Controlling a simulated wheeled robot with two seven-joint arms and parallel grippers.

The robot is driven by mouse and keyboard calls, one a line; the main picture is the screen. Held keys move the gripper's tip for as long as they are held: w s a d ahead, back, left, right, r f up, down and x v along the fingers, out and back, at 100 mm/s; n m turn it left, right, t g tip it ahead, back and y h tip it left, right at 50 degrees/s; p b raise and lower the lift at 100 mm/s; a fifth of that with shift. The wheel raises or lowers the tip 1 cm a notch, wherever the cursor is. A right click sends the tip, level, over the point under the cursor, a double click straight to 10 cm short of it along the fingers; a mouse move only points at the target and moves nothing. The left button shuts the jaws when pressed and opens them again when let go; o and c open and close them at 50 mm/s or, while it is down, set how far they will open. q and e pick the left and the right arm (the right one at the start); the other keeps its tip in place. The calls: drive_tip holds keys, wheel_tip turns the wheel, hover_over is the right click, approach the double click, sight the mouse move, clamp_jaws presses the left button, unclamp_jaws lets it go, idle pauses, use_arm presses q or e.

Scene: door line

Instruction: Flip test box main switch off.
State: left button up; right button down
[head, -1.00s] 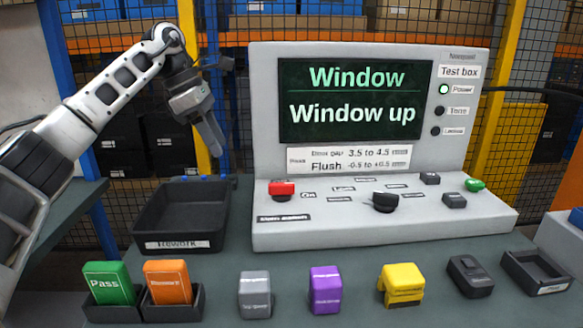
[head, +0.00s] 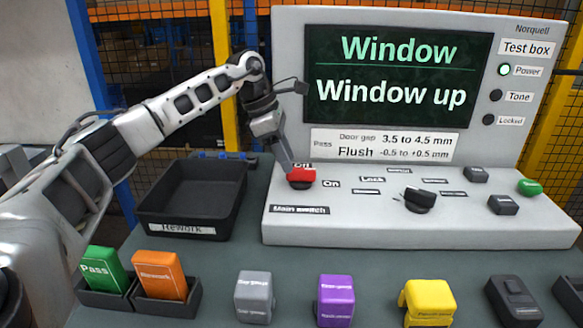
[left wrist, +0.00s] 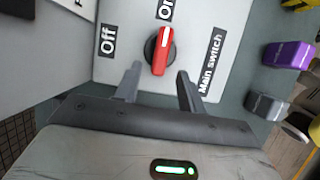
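The test box (head: 285,222) has a sloped console and a screen reading "Window, Window up". Its main switch is a red knob (head: 301,177) at the console's left, between the labels "Off" and "On". In the left wrist view the red knob (left wrist: 160,50) has its white mark pointing at "On". My left gripper (left wrist: 158,80) is open, with its two fingers apart just short of the knob, one toward each side. In the head view my left gripper (head: 290,168) is right at the knob. The green power lamp (head: 504,70) is lit. My right gripper is not in view.
A black rework tray (head: 190,198) stands left of the console. Pass and rework tags (head: 160,275) in holders, and grey, purple and yellow blocks (head: 335,300), line the front of the bench. Other console controls include a black knob (head: 420,200) and a green button (head: 530,187).

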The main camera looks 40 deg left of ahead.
sight(301, 176)
use_arm(q)
drive_tip(key=shift+x, duration=1.75)
clamp_jaws()
